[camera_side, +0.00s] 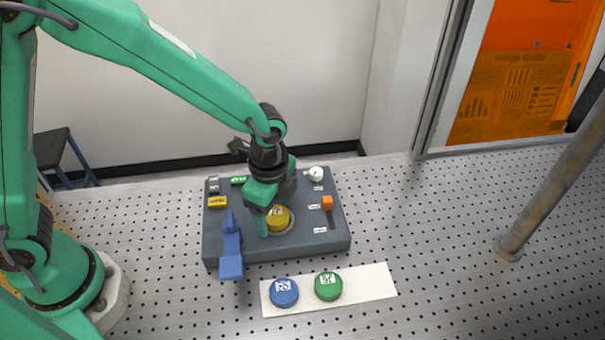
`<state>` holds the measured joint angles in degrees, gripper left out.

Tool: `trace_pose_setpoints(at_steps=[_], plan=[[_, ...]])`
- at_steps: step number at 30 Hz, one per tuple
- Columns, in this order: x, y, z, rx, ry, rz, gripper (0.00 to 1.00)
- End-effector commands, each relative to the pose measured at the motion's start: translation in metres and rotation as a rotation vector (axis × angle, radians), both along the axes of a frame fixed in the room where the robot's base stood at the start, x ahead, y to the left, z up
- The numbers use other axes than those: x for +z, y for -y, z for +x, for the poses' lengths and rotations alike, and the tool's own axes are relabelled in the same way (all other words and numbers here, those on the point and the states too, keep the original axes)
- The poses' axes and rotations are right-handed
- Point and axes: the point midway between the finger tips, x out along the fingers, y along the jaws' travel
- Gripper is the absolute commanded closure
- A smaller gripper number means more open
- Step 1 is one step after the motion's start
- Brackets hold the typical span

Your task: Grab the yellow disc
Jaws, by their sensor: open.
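The yellow disc (279,218) sits in a round seat on the dark grey instrument block (300,239). It has a dark printed mark on its top. My green gripper (266,222) is over the block, pointing down, with a finger at the disc's left side. The gripper is open. Its other finger is mostly hidden, and I cannot tell whether the visible finger touches the disc.
A blue lever (231,246) stands left of the disc on the block. An orange knob (327,203) and a white knob (315,173) are on its right. A blue disc (284,292) and a green disc (328,286) lie on a white strip (374,281) in front. A post (545,190) stands right.

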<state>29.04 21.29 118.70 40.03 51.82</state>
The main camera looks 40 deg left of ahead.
Motion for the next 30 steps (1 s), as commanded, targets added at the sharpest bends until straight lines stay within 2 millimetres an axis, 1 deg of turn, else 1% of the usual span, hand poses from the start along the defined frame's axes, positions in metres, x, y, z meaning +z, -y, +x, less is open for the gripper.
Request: trace_pose_setpoints(at_steps=[12,14,18,20,30], plan=[[0.0004,0.0,0.0,0.0,0.0,0.0,0.28],[0.0004,0.0,0.0,0.0,0.0,0.0,0.4],[0.0005,0.0,0.0,0.0,0.0,0.0,0.67],[0.0005,0.0,0.0,0.0,0.0,0.0,0.78],[0.0024,0.0002,0.0003,0.0,0.001,-0.001,0.78]])
